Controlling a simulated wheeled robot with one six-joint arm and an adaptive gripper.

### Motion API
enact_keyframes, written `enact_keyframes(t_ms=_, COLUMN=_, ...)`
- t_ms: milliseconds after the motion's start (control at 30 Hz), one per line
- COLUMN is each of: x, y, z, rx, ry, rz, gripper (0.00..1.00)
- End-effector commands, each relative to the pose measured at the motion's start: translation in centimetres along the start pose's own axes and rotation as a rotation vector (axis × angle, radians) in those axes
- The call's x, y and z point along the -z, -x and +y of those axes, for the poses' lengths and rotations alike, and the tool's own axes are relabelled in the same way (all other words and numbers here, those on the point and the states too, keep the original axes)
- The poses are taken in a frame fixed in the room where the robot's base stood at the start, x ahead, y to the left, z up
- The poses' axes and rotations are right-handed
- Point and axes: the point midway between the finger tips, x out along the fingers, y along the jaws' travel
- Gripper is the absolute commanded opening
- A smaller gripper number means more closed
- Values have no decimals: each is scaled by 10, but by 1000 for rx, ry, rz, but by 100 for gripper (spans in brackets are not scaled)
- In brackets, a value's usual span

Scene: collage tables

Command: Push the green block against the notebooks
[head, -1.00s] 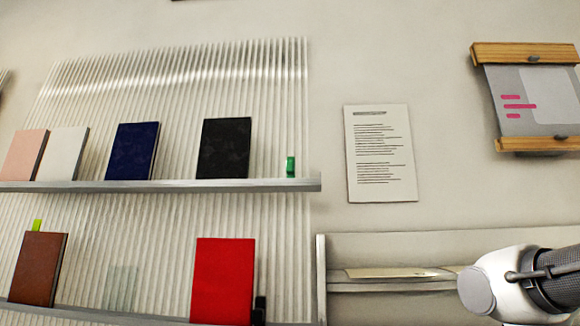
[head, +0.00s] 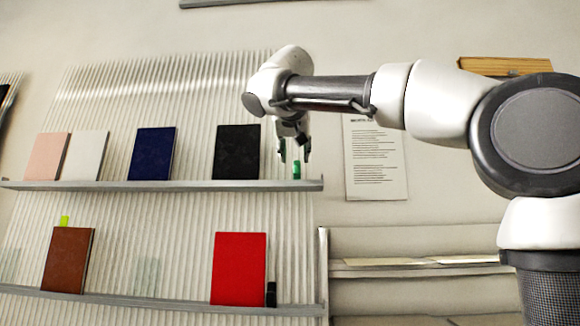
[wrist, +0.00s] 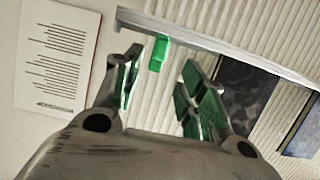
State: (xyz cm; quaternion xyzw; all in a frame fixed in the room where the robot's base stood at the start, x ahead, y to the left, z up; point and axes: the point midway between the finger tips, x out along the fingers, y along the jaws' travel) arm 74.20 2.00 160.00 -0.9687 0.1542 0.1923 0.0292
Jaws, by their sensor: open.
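The green block (head: 296,170) stands at the right end of the upper shelf (head: 225,186). My gripper (head: 294,157) is in front of or just above it, and partly hides it. The wrist view is turned over, and there the green block (wrist: 158,52) shows between the fingers of my open gripper (wrist: 158,76), near the shelf edge. I cannot tell whether a finger touches it. The nearest notebook is black (head: 237,152), to the left of the block with a gap between them. A navy notebook (head: 152,153), a white one (head: 84,155) and a pink one (head: 53,156) stand further left.
The lower shelf (head: 150,301) holds a brown notebook (head: 68,259), a red notebook (head: 239,268) and a small black block (head: 271,294). A printed sheet (head: 373,160) hangs on the wall right of the upper shelf. Ribbed panelling (head: 200,90) backs the shelves.

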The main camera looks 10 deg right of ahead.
Motion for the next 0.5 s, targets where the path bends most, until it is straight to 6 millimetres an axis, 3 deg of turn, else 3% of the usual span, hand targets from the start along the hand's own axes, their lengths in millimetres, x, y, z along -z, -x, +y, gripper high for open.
enact_keyframes(t_ms=300, x=-1, y=-51, z=2, rx=-2, ry=-3, rz=-2, gripper=41)
enact_keyframes(t_ms=500, x=-1, y=-71, z=1, rx=0, ry=-3, rz=-2, gripper=41)
